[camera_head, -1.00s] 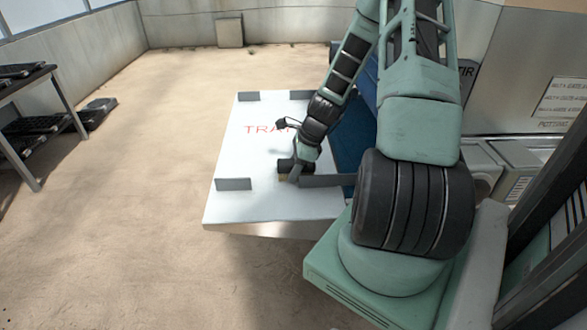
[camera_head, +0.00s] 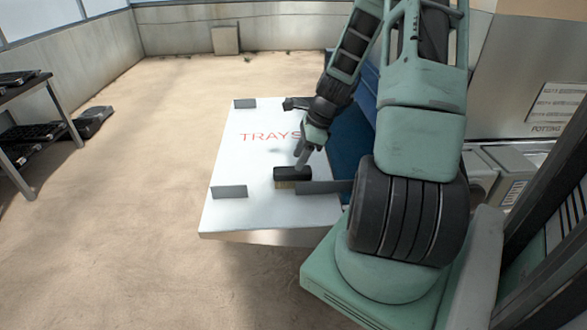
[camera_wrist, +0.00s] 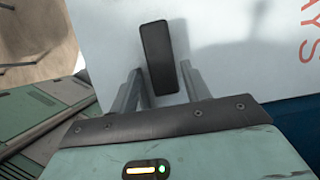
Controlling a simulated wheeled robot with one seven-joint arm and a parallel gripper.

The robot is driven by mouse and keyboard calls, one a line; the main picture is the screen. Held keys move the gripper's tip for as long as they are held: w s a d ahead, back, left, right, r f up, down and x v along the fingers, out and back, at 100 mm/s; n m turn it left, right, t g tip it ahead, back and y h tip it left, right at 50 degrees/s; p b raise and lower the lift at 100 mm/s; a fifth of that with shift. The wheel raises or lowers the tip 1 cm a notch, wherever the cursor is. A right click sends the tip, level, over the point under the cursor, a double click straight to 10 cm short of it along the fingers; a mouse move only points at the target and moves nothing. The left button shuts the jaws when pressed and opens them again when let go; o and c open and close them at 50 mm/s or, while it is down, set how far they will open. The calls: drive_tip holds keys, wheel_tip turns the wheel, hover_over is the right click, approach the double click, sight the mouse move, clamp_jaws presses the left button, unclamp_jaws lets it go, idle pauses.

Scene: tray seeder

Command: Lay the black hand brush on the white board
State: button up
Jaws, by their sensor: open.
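The black hand brush (camera_head: 290,174) rests on the white board (camera_head: 240,165), near its front brackets, with tan bristles showing along its lower side. In the wrist view the brush (camera_wrist: 157,50) shows as a dark, narrow block against the white board (camera_wrist: 220,70). My gripper (camera_head: 301,163) is at the brush's right part and just behind it in the head view. In the wrist view my gripper (camera_wrist: 161,70) is open, with one finger on each side of the brush's near end and gaps visible. The exact height of the fingertips above the board is unclear.
Grey upright brackets stand on the board, one at the front left (camera_head: 229,191) and one at the front right (camera_head: 325,187). Another bracket (camera_head: 245,104) is at the back left. A dark table (camera_head: 25,85) stands far left.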

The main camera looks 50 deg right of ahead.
drive_tip(key=v, duration=0.4)
drive_tip(key=shift+r, duration=0.1)
drive_tip(key=w+a+r+n+g, duration=0.1)
drive_tip(key=a+r+n+g, duration=0.1)
drive_tip(key=a+n, duration=0.85)
drive_tip(key=w+a+r+n+g, duration=0.1)
drive_tip(key=w+a+r+n, duration=0.35)
drive_tip(key=a, duration=1.05)
drive_tip(key=s+a+r+n+h, duration=0.2)
drive_tip(key=s+a+n, duration=1.5)
drive_tip(key=n, duration=0.3)
drive_tip(key=shift+s+a+n+g, duration=0.2)
drive_tip(key=shift+s+n+g, duration=0.15)
drive_tip(key=shift+s, duration=0.45)
